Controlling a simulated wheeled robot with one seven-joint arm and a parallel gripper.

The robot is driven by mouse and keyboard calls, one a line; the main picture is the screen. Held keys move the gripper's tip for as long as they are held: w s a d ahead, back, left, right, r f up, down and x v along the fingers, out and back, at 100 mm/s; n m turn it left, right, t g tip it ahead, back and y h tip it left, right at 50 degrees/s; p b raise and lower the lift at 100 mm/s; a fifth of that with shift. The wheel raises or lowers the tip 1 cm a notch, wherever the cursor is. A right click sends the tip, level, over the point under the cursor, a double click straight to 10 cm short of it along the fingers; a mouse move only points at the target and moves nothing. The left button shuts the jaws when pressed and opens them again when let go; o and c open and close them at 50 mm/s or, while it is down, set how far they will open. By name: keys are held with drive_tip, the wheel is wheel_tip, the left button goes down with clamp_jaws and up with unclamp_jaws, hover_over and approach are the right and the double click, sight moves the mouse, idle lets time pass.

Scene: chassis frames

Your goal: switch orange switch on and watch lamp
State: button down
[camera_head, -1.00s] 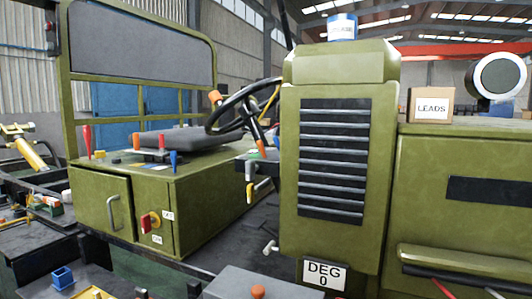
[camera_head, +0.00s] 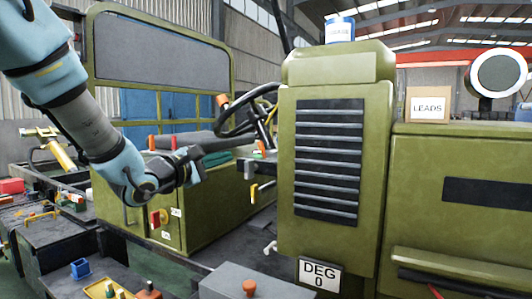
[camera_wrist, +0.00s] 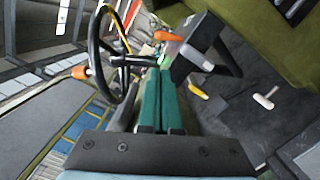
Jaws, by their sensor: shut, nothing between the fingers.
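An orange-tipped lever (camera_head: 261,146), which may be the orange switch, stands on the dark bracket beside the steering column. An orange piece (camera_wrist: 171,36) shows in the wrist view, just beyond my fingertips, on a dark box. My gripper (camera_head: 229,155) is shut and empty, its green fingers pointing right toward the bracket. In the wrist view my gripper's fingers (camera_wrist: 167,72) lie together; contact with the orange piece cannot be told.
The steering wheel (camera_wrist: 105,58) is close left of my fingers. The green hood (camera_head: 335,235) with its grille stands right of the bracket. A red-and-yellow rotary switch (camera_head: 158,218) is on the cabinet below my gripper. A LEADS box (camera_head: 428,105) sits on the right body.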

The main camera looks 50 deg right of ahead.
sight(262, 150)
drive_tip(key=shift+s+d+r, duration=0.1)
drive_tip(key=shift+s+d, duration=0.15)
drive_tip(key=shift+s, duration=0.15)
drive_tip(key=d, duration=0.3)
drive_tip(key=w+d+p, duration=0.1)
drive_tip(key=d, duration=0.2)
drive_tip(key=d+p, duration=0.1)
drive_tip(key=d, duration=0.2)
drive_tip(key=shift+w+d+r, duration=0.25)
drive_tip(key=shift+d+r, duration=0.05)
drive_tip(key=shift+d, duration=0.1)
